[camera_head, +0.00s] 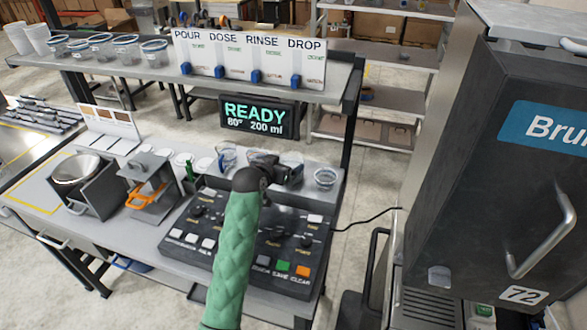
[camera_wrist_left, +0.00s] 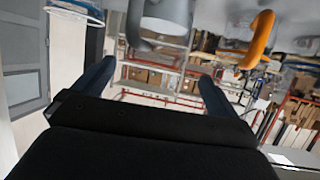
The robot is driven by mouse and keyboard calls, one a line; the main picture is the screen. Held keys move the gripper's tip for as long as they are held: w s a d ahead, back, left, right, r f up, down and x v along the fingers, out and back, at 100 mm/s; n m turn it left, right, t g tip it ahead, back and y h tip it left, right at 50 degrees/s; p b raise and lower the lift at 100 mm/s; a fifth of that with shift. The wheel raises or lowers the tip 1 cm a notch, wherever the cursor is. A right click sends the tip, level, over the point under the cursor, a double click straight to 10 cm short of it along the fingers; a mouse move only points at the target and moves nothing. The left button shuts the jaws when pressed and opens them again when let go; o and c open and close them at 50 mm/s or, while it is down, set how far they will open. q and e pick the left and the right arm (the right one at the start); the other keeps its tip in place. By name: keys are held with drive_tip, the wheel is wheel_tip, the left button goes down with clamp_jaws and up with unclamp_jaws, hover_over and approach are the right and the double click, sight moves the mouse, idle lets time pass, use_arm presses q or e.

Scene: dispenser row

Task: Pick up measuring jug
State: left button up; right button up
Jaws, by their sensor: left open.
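My left gripper (camera_head: 285,172) is at the back of the work table, among a row of clear vessels. Its two dark fingers stand apart in the left wrist view (camera_wrist_left: 154,85), with nothing between them. A clear vessel (camera_head: 227,156) stands left of the gripper and another (camera_head: 292,160) stands close behind it; which is the measuring jug I cannot tell for sure. A grey, translucent vessel with a dark curved handle (camera_wrist_left: 136,25) shows at the top of the left wrist view, beyond the fingers. My green-sleeved arm hides part of the table. My right gripper is out of view.
A black control panel (camera_head: 210,230) lies under my arm. A small clear bowl (camera_head: 325,179) is at right. A shelf (camera_head: 330,92) with a READY display (camera_head: 258,116) overhangs the back.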

sight(296, 157)
use_arm(q)
drive_tip(key=p+x, duration=0.3)
drive_tip(key=x, duration=0.1)
drive_tip(key=shift+d+f+p, duration=0.1)
drive_tip(key=shift+d+p, duration=0.25)
drive_tip(key=shift+d, duration=0.05)
drive_tip(key=shift+w+d+f, duration=0.1)
drive_tip(key=shift+w+f, duration=0.05)
drive_tip(key=shift+w, duration=0.1)
drive_tip(key=shift+w+d+f, duration=0.1)
drive_tip(key=shift+w+f, duration=0.2)
drive_tip(key=c, duration=1.3)
drive_tip(key=shift+o, duration=0.2)
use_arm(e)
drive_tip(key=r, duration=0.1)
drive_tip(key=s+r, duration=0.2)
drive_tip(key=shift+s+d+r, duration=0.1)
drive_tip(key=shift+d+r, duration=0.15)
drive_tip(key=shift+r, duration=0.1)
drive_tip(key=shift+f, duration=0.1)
